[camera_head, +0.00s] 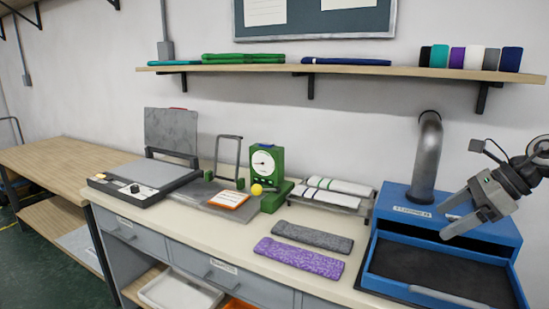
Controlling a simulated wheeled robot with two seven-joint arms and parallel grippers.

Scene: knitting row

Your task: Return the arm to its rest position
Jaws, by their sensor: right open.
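My right gripper (468,216) comes in from the right edge with its fingers apart and nothing between them. It hangs over the blue machine (395,211) with a thick bent grey pipe (427,160) on top. The fingers are in front of the machine's upper housing, above its dark open tray (440,272); I cannot tell whether they touch it. My left gripper is not in view.
On the bench (205,221) lie a purple knitted piece (299,258) and a grey one (313,237). A green dial gauge (264,165), a rack with white rolls (328,192) and a flat press (143,178) stand behind. A shelf (270,67) runs above.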

